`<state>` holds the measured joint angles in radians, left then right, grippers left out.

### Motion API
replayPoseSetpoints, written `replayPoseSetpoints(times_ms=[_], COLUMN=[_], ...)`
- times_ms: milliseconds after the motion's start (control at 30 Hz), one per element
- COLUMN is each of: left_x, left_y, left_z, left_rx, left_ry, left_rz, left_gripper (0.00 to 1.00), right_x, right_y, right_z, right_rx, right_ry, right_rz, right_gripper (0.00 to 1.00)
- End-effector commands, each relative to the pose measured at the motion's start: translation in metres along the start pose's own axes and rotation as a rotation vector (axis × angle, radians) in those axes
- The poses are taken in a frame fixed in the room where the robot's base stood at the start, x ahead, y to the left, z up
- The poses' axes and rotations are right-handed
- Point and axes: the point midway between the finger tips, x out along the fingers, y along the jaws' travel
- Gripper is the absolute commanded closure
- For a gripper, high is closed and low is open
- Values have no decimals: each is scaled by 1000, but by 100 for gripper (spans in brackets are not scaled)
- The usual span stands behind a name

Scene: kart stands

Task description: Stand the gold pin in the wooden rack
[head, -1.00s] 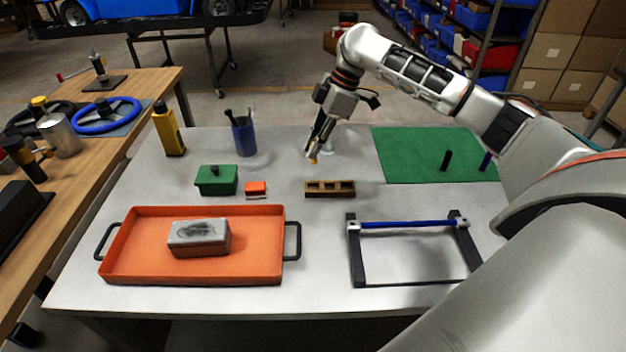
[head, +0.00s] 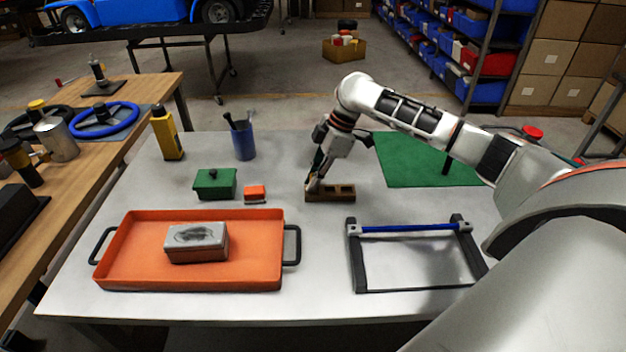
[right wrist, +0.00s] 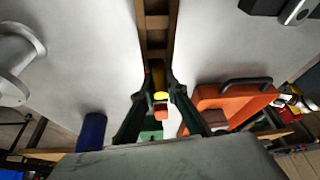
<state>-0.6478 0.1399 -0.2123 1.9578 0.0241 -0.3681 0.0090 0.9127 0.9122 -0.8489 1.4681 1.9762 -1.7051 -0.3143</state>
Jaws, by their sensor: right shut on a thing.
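The wooden rack (head: 345,193) lies on the grey table in the head view, a short block with square openings in a row. It also shows in the right wrist view (right wrist: 157,38). My right gripper (head: 313,186) points down at the rack's left end. In the right wrist view, its fingers (right wrist: 159,92) are shut on the gold pin (right wrist: 160,95), whose yellow end shows between the tips. The pin is at the rack's end opening; I cannot tell how deep it sits. In the head view the fingers hide the pin. My left gripper is not in view.
An orange block (head: 255,194) and a green lidded box (head: 215,184) stand left of the rack. An orange tray (head: 130,250), a blue-barred frame (head: 415,228), a blue cup (head: 243,141) and a yellow bottle (head: 166,135) surround it. A green mat (head: 420,160) lies right.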

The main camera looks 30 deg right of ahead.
Motion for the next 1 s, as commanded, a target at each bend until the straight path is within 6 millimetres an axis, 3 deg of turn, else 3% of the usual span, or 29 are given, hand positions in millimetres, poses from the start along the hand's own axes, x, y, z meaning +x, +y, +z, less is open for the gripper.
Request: replayPoseSetpoints(times_ms=[133, 167, 200, 233, 633, 767, 1000], left_x=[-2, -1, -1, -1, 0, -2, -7], left_y=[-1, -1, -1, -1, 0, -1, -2], left_z=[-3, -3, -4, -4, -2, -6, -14], left_rx=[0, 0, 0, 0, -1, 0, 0], left_ry=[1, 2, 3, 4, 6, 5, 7], left_rz=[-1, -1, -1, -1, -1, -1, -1], left_gripper=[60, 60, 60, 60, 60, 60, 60], right_x=[2, 2, 2, 2, 0, -19, -69], right_y=[0, 0, 0, 0, 0, 1, 1], right_z=[1, 1, 1, 1, 0, 0, -1], right_rx=[0, 0, 0, 0, 0, 1, 0], right_ry=[0, 0, 0, 0, 0, 1, 0], right_rz=[-2, -1, -1, -1, 1, 2, 4], right_gripper=[100, 82, 71, 70, 70, 70, 70])
